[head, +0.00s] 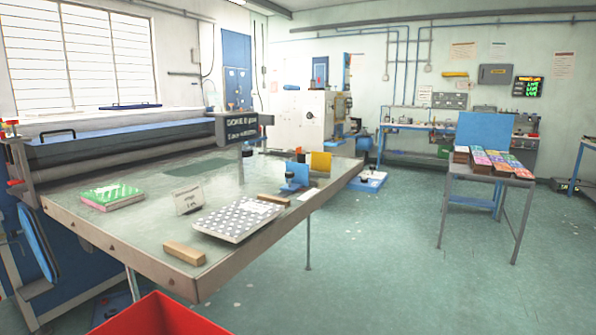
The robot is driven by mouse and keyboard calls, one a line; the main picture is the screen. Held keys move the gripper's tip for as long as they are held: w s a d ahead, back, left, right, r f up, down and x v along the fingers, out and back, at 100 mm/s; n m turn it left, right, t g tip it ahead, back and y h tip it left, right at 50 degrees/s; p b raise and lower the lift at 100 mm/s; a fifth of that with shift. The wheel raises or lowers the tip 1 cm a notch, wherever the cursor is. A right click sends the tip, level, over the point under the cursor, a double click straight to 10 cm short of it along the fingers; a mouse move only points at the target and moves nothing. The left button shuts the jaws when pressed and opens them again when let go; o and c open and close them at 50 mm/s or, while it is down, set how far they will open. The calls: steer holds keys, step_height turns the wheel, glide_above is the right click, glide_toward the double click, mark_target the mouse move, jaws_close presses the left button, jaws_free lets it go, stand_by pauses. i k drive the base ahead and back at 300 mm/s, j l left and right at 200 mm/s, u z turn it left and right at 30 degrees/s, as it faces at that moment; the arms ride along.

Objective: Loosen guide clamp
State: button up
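On the right part of the large grey-green table (150,220) stands a small blue bracket (297,172) with a dark knob low at its left. An upright yellow plate (320,162) stands right beside it. A second blue-and-white base (369,183) with a dark knob shows past the table's right edge. Either could be the guide clamp; I cannot tell which, nor whether a clamp is tight or loose. My gripper is not in view.
A white dotted block (237,219), wooden bars (184,253), a green booklet (112,196) and a small sign (187,199) lie on the table. A red bin (160,318) is in front. A side table (490,178) holds colourful stacks. Floor between is clear.

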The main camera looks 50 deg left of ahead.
mark_target(289, 175)
steer(key=i+u, duration=0.45)
steer(key=i, duration=0.15)
steer(key=i+l+u, duration=0.2)
steer(key=i+u, duration=0.2)
steer(key=i, duration=0.2)
